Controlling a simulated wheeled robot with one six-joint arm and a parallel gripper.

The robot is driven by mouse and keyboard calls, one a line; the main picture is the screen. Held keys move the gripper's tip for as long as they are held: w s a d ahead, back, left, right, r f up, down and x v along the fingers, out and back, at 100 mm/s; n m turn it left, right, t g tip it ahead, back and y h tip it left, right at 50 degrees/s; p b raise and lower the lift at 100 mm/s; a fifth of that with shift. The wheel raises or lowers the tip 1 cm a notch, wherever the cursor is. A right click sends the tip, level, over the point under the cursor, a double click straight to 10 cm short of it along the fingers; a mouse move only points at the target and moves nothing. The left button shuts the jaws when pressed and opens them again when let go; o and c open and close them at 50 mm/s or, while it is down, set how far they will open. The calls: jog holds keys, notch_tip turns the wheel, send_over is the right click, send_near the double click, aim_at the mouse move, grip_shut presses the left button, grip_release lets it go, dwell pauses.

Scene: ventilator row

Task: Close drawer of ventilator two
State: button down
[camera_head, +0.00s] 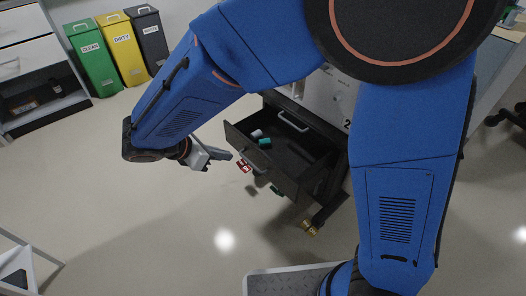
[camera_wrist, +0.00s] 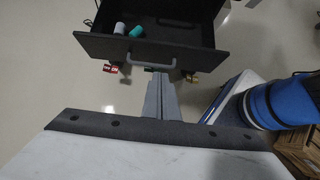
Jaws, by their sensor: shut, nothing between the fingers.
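Ventilator two, a cart (camera_head: 322,100) marked 2, stands at centre in the head view, partly hidden by my arm. Its dark lower drawer (camera_head: 297,185) is pulled out. It holds a white roll and a teal item near the left side. The wrist view shows the drawer front (camera_wrist: 105,46) with its grey bar handle (camera_wrist: 136,62). My gripper (camera_head: 230,155) is shut and empty, in front of the drawer front and pointing at it. In the wrist view the fingertips (camera_wrist: 160,74) overlap the handle area; I cannot tell whether they touch.
Green, yellow and dark bins (camera_head: 120,48) stand at the back left beside a white cabinet (camera_head: 30,55). The floor left of the drawer is clear.

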aim_at(260, 154)
jog(key=shift+w+d+r+x, duration=0.2)
jog(key=shift+d+r+x, duration=0.1)
jog(key=shift+x, duration=1.8)
jog(key=shift+w+d+r+x, duration=0.25)
jog(key=shift+r+x, duration=0.1)
jog(key=shift+x, duration=1.8)
jog(key=shift+w+d+r+x, duration=0.2)
jog(key=shift+r+x, duration=0.1)
jog(key=shift+x, duration=1.8)
jog(key=w+d, duration=1)
jog(key=d, duration=0.3)
jog(key=shift+d, duration=0.4)
jog(key=shift+a, duration=0.1)
